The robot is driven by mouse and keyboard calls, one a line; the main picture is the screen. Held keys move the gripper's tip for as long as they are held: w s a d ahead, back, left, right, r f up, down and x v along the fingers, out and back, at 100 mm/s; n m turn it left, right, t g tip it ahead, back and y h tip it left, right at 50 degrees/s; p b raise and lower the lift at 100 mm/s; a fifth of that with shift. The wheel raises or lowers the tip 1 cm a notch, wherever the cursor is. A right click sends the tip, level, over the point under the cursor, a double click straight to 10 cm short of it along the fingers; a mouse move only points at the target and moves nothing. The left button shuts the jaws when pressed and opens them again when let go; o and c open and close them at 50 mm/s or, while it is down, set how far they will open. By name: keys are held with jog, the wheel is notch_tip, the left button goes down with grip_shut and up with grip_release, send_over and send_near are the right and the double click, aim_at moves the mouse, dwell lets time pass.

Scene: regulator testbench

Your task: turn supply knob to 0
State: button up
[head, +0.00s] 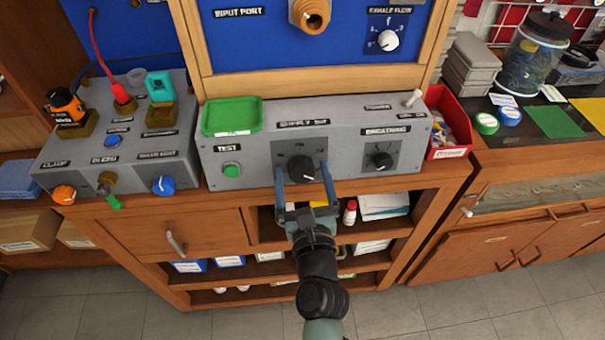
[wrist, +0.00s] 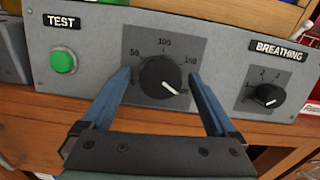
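The supply knob (head: 301,167) is a round black dial on a grey plate in the middle of the grey console. In the wrist view the knob (wrist: 160,76) has a white pointer mark aimed to the lower right, past the scale's partly hidden right-hand figures. The marks 50 and 100 show at its upper left and top; the lower ends of the scale are behind my fingers. My gripper (head: 302,172) is open, with one blue finger on each side of the knob. In the wrist view a gap shows between the knob and each fingertip.
The green TEST button (wrist: 63,62) is left of the knob and the BREATHING knob (wrist: 268,96) is right. A green tray (head: 232,117) sits on the console's top. A red bin (head: 450,148) stands at its right end. The wooden bench edge (wrist: 285,130) runs below the panel.

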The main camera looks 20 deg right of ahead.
jog(key=c, duration=1.3)
